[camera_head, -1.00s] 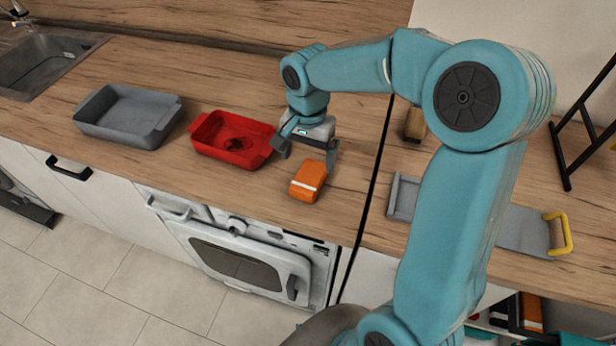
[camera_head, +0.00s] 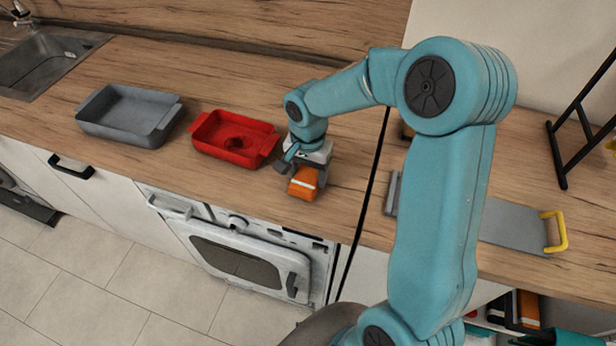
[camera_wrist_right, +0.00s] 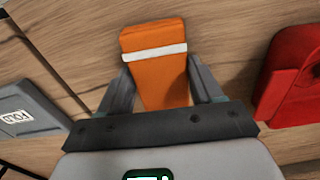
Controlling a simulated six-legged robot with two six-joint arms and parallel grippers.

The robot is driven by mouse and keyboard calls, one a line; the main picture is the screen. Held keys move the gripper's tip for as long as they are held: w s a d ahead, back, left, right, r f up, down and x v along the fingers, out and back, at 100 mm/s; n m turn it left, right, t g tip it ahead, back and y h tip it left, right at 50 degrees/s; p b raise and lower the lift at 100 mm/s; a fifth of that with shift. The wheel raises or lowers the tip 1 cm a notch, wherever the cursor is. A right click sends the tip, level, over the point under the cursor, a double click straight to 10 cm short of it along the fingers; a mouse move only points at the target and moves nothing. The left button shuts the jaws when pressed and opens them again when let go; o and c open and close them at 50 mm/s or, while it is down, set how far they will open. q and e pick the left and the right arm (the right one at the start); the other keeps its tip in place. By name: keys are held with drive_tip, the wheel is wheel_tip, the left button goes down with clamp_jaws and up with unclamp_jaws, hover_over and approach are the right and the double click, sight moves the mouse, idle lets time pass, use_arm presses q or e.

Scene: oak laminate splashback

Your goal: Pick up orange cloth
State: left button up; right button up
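The orange cloth (camera_head: 304,186), a folded block with a white stripe, lies on the wooden counter to the right of the red tray. It also shows in the right wrist view (camera_wrist_right: 160,75), upper middle. My right gripper (camera_head: 301,180) is down at the cloth, pointing downward. In the wrist view its fingers (camera_wrist_right: 160,84) stand on either side of the cloth's near part, spread about as wide as the cloth. Whether they touch it is hard to tell. The gripper looks open. My left gripper is not in view.
A red tray (camera_head: 213,149) is close to the left of the gripper, with a grey tray (camera_head: 97,127) beyond it and a sink at far left. A grey board with a yellow handle (camera_head: 561,231) and a black rack (camera_head: 562,150) are on the right. Bare counter lies around the cloth.

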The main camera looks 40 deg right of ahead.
sight(308, 175)
drive_tip(key=shift+r, duration=0.1)
wheel_tip(308, 175, up, 20)
idle(0.5)
